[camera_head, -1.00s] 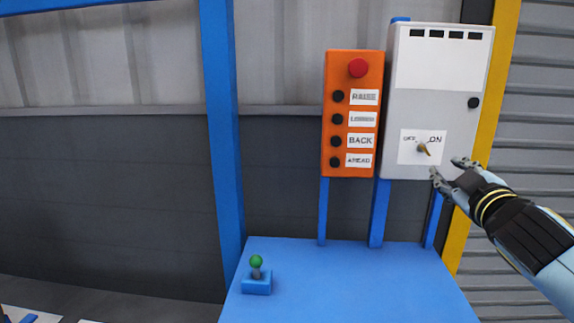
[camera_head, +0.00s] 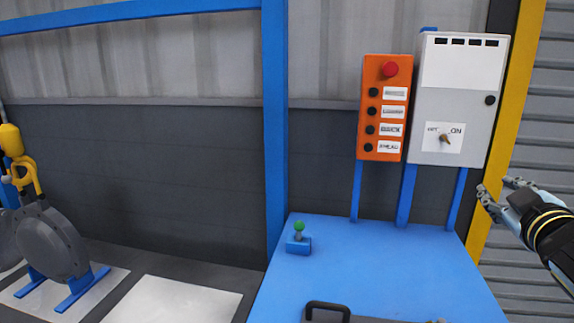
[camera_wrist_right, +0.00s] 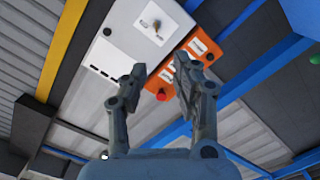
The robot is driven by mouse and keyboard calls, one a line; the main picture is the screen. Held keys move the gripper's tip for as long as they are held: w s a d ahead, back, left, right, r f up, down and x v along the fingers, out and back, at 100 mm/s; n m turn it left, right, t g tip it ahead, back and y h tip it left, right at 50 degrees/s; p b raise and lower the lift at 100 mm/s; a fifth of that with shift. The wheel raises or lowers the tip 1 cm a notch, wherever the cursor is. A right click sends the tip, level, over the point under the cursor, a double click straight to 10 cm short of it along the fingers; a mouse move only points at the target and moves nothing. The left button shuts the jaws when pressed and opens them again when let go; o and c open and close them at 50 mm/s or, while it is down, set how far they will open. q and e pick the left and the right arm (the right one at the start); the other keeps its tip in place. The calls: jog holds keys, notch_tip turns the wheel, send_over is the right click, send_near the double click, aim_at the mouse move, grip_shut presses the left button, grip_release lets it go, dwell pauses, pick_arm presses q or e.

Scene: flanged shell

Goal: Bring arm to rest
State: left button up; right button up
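My right gripper (camera_head: 497,197) is at the right edge of the head view, to the right of and below the grey control box (camera_head: 456,120). Its fingers are apart with nothing between them, and it touches nothing that I can see. In the right wrist view my right gripper (camera_wrist_right: 157,92) also shows open, with the control box (camera_wrist_right: 120,45) and orange button panel (camera_wrist_right: 215,50) beyond it. The box's OFF/ON switch (camera_head: 446,139) has a yellowish handle. My left gripper is not in view.
The orange button panel (camera_head: 385,115) with a red button stands beside the box. A blue table (camera_head: 390,265) holds a green-knobbed joystick (camera_head: 299,235) and a dark handled item (camera_head: 330,312). A yellow hook (camera_head: 20,165) and grey flanged shell (camera_head: 52,243) are at left.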

jog(key=s+a+f+m+g, duration=0.4)
jog(key=s+f+g, duration=0.3)
jog(key=s+f, duration=0.5)
jog(key=s+a+f+g+y, duration=0.2)
jog(key=s+a+g, duration=0.15)
jog(key=s, duration=0.55)
jog(key=s+a+f+g+y, duration=0.1)
jog(key=s+a+g+y, duration=0.2)
jog(key=s, duration=0.7)
notch_tip(320, 180, down, 33)
jog(key=s+d+h+b, duration=0.2)
jog(key=b, duration=0.5)
pick_arm(q)
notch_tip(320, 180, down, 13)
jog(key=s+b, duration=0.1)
jog(key=b, duration=0.4)
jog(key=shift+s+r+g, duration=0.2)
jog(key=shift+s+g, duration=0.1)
pick_arm(e)
jog(key=s+f+m+g, duration=0.1)
jog(key=s+f+g, duration=0.1)
jog(key=s+f, duration=1.6)
notch_tip(320, 180, down, 4)
jog(key=shift+d+f+y, duration=0.1)
jog(key=shift+d+y, duration=0.2)
jog(key=shift+d, duration=0.15)
